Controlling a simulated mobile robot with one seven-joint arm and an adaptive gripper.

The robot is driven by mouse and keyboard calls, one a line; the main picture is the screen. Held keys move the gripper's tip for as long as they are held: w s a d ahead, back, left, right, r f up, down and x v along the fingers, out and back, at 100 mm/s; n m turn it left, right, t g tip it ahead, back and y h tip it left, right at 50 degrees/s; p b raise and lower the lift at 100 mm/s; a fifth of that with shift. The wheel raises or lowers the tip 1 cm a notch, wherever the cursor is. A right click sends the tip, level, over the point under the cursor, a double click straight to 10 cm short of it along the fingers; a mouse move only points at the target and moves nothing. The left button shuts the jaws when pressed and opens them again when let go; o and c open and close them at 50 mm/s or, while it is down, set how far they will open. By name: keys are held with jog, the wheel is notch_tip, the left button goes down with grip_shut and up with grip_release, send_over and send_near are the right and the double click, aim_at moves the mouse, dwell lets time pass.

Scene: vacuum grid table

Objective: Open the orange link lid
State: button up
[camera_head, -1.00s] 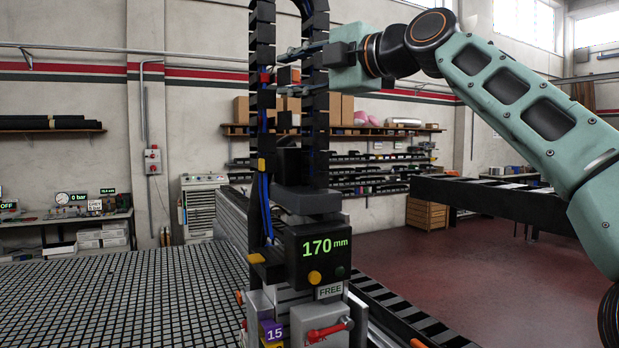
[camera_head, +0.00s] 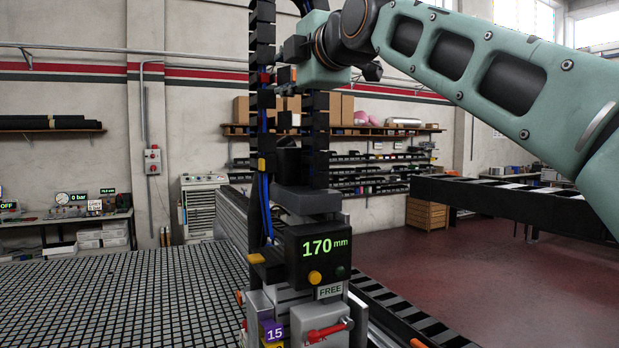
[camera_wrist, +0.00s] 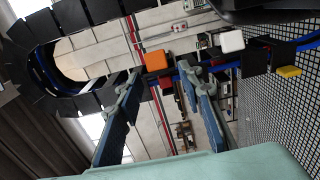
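The orange link lid (camera_wrist: 155,61) sits on the black cable chain (camera_wrist: 255,62) in the wrist view, just beyond my fingertips and roughly between them. My gripper (camera_wrist: 160,73) is open and empty, with one finger on each side of the lid's line. I cannot tell whether either finger touches the chain. The orange lid is not clearly seen there either.
A white lid (camera_wrist: 231,41) and a yellow lid (camera_wrist: 289,71) sit on other links. Below the chain, a black box (camera_head: 318,258) reads 170 mm, above a red lever (camera_head: 329,330). The grid table (camera_head: 130,300) is clear at left. A dark rail (camera_head: 500,200) stands at right.

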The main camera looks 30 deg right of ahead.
jog(key=shift+m+h, duration=0.4)
jog(key=shift+h, duration=0.2)
